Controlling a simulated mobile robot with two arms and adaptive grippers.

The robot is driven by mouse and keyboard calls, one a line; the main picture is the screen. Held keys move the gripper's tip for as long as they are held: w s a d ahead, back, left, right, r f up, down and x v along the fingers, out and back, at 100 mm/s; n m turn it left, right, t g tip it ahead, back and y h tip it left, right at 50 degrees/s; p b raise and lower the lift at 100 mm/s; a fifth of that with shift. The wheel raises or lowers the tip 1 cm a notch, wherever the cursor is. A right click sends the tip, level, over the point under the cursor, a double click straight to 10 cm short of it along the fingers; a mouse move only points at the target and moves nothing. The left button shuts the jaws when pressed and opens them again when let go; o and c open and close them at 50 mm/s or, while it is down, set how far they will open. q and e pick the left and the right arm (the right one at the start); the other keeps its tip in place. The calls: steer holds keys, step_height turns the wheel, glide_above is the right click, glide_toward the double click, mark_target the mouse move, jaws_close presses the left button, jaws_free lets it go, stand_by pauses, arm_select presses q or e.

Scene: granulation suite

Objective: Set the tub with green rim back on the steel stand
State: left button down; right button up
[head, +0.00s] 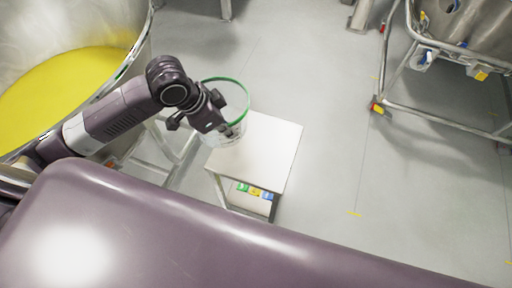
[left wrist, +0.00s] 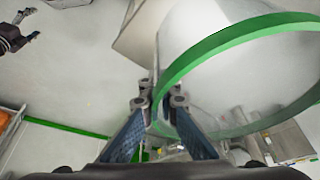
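The clear tub with the green rim (head: 241,85) is at the far left corner of the steel stand (head: 275,145), overlapping its top in the head view. I cannot tell whether its base touches the top. My left gripper (head: 232,130) is at the tub's near side. In the left wrist view the tub's green rim (left wrist: 225,40) runs between the fingers of my left gripper (left wrist: 160,105), one finger on each side of the wall, closed on it. A dark gripper, seemingly my right one (left wrist: 30,25), shows at the upper left with fingers apart and empty.
A large steel vessel with yellow contents (head: 65,85) stands at the left, near my left arm. A wheeled steel frame (head: 440,115) stands at the upper right. Small coloured items (head: 255,191) sit on the stand's lower shelf. The floor right of the stand is clear.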

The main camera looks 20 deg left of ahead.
arm_select(q)
steer(key=m, duration=0.2)
steer(key=w+m+g, duration=0.1)
steer(key=shift+f+h+b, duration=0.25)
steer(key=shift+h+b, duration=0.15)
steer(key=m, duration=0.2)
steer(key=m+g+b, duration=0.1)
steer(key=m, duration=0.1)
steer(key=shift+w+r, duration=0.1)
steer(key=shift+w, duration=0.25)
steer(key=m, duration=0.1)
steer(key=m+g, duration=0.1)
steer(key=m+b, duration=0.1)
steer(key=shift+w+r+m+g+h, duration=0.3)
steer(key=shift+w+r+g, duration=0.1)
steer(key=m, duration=0.1)
steer(key=r+m+g, duration=0.1)
steer(key=shift+w+d+m+b, duration=0.2)
steer(key=shift+w+m+b, duration=0.1)
steer(key=shift+m+b, duration=0.1)
step_height(320, 180, down, 20)
steer(key=shift+r+p, duration=0.1)
steer(key=shift+p, duration=0.65)
steer(key=c, duration=2.2)
jaws_free()
steer(key=shift+o, duration=0.2)
